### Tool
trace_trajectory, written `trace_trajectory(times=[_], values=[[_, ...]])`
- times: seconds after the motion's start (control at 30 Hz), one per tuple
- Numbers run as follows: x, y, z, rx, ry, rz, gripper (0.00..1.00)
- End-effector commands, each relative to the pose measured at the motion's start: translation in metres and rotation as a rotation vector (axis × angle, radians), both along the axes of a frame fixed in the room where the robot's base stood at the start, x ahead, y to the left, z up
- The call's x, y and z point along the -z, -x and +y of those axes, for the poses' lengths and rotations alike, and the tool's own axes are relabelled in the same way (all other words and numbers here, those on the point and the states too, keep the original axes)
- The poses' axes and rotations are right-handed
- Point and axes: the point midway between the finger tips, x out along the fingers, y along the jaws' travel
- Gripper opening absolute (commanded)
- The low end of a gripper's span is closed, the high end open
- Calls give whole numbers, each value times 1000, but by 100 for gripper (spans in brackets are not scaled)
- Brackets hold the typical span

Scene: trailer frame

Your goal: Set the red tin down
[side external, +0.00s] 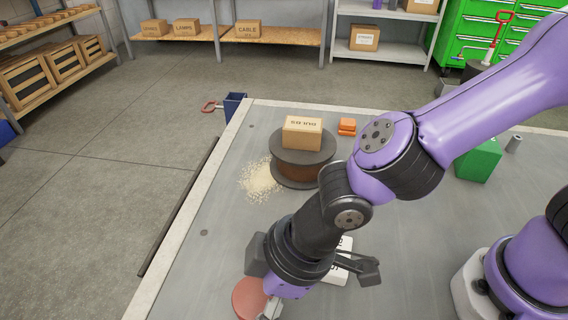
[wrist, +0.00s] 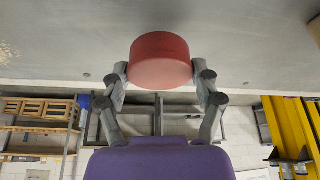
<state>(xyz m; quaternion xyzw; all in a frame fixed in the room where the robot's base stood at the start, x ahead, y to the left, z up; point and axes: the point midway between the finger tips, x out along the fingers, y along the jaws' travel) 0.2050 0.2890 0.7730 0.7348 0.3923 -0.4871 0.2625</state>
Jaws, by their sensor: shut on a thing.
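The red tin (side external: 248,297) is a short, round, plain red cylinder near the bottom of the side view, partly hidden by my gripper (side external: 268,306). In the wrist view the red tin (wrist: 160,60) sits between the two fingertips of my gripper (wrist: 160,72), one finger on each side. The fingers are shut on it. The grey bench top (side external: 205,270) is around the tin in the side view. I cannot tell whether the tin's underside touches it.
A brown cable spool (side external: 300,172) with a cardboard box (side external: 303,133) on it stands behind, beside a pale granular pile (side external: 259,180). A white box (side external: 338,270) is partly hidden behind my wrist. Orange blocks (side external: 347,127) and a green box (side external: 479,160) stand farther back. The bench's left edge is near the tin.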

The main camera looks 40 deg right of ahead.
Motion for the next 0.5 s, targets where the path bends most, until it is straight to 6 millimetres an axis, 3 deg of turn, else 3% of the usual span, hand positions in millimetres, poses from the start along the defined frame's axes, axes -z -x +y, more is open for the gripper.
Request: trace_trajectory(times=[0.2, 0.5], values=[[31, 0, -1, 1, 3, 3, 29], [34, 0, 0, 1, 0, 0, 29]])
